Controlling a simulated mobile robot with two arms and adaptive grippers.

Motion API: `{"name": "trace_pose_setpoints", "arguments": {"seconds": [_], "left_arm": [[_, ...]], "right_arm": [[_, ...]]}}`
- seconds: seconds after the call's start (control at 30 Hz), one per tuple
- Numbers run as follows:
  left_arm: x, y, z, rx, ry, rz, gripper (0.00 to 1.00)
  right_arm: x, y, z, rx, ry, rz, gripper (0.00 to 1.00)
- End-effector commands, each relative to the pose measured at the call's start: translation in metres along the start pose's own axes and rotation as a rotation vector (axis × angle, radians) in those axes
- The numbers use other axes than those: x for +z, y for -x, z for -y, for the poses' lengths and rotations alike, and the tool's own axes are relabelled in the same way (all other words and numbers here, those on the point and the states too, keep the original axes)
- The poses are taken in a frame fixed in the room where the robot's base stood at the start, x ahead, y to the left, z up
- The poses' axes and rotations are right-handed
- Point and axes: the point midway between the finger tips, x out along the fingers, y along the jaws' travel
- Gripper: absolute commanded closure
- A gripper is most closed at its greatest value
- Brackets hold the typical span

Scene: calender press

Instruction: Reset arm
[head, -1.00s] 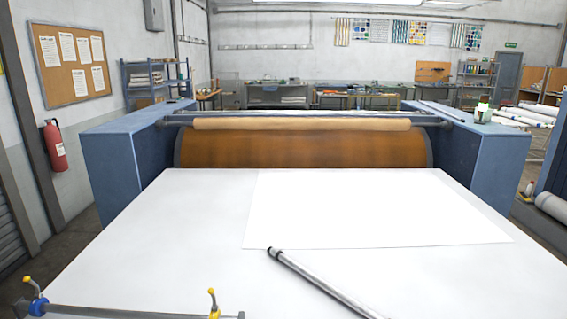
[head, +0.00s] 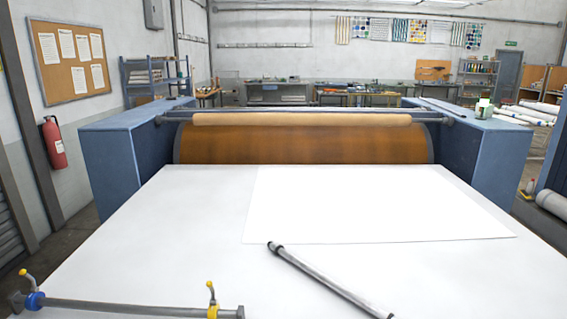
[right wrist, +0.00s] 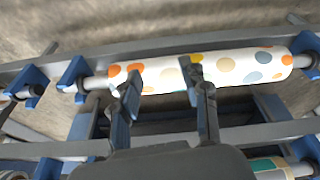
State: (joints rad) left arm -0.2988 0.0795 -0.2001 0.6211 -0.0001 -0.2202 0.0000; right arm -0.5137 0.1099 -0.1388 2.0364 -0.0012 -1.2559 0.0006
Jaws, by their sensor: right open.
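My right gripper (right wrist: 162,76) shows in the right wrist view with its two dark fingers spread apart. The fingertips overlap the lower edge of a white roll with orange, grey and cream dots (right wrist: 228,70). Nothing is clearly gripped, and I cannot tell whether the tips touch the roll. The roll lies across blue brackets (right wrist: 75,74) on a grey rack (right wrist: 60,148). Neither arm shows in the head view, and my left gripper is not in view.
A calender press with an orange-brown drum (head: 300,150) stands ahead, between blue housings (head: 112,160). Its white table (head: 140,245) bears a white sheet (head: 370,205) and a grey rod (head: 325,278). A bar (head: 130,308) with yellow-tipped levers runs along the front left.

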Motion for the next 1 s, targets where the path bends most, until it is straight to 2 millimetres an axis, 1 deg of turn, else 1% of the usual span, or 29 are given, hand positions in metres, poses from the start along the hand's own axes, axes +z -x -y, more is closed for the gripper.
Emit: {"name": "trace_pose_setpoints", "arguments": {"seconds": [0.03, 0.07, 0.1, 0.17, 0.2, 0.27, 0.3, 0.37, 0.4, 0.47, 0.5, 0.57, 0.6, 0.63, 0.7, 0.8, 0.9, 1.0], "left_arm": [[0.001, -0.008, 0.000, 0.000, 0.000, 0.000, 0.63], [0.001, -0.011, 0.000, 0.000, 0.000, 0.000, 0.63], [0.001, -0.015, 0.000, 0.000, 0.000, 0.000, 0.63], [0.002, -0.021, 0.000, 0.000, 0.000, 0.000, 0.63], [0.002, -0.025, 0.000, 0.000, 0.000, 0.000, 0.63], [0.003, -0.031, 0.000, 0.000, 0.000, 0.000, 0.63], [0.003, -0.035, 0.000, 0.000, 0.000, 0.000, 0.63], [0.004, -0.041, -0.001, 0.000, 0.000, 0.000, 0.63], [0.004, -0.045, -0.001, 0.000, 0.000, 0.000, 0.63], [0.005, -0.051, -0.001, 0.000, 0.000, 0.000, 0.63], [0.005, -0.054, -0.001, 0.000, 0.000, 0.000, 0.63], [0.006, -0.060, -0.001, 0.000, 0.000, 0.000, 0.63], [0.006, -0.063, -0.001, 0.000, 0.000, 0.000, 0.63], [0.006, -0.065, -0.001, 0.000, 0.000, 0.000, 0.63], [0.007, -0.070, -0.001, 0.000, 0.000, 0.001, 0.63], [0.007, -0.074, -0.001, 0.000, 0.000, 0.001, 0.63], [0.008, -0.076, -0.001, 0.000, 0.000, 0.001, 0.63], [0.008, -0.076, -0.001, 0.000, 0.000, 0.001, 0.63]], "right_arm": [[0.011, -0.029, 0.002, -0.002, 0.002, 0.016, 0.55], [0.016, -0.044, 0.002, -0.003, 0.003, 0.022, 0.55], [0.025, -0.066, 0.003, -0.004, 0.004, 0.029, 0.55], [0.040, -0.098, 0.005, -0.006, 0.007, 0.042, 0.55], [0.051, -0.119, 0.006, -0.007, 0.008, 0.049, 0.55], [0.071, -0.149, 0.007, -0.009, 0.011, 0.063, 0.55], [0.084, -0.168, 0.008, -0.010, 0.013, 0.071, 0.55], [0.107, -0.195, 0.009, -0.011, 0.015, 0.084, 0.55], [0.122, -0.211, 0.010, -0.012, 0.017, 0.092, 0.55], [0.147, -0.234, 0.011, -0.014, 0.021, 0.105, 0.55], [0.164, -0.248, 0.012, -0.015, 0.023, 0.113, 0.55], [0.189, -0.266, 0.012, -0.016, 0.026, 0.125, 0.55], [0.205, -0.276, 0.013, -0.016, 0.028, 0.132, 0.55], [0.217, -0.282, 0.013, -0.017, 0.029, 0.137, 0.55], [0.241, -0.294, 0.013, -0.017, 0.031, 0.148, 0.55], [0.268, -0.303, 0.013, -0.018, 0.035, 0.158, 0.55], [0.282, -0.307, 0.012, -0.019, 0.037, 0.162, 0.55], [0.288, -0.308, 0.012, -0.019, 0.038, 0.165, 0.55]]}}
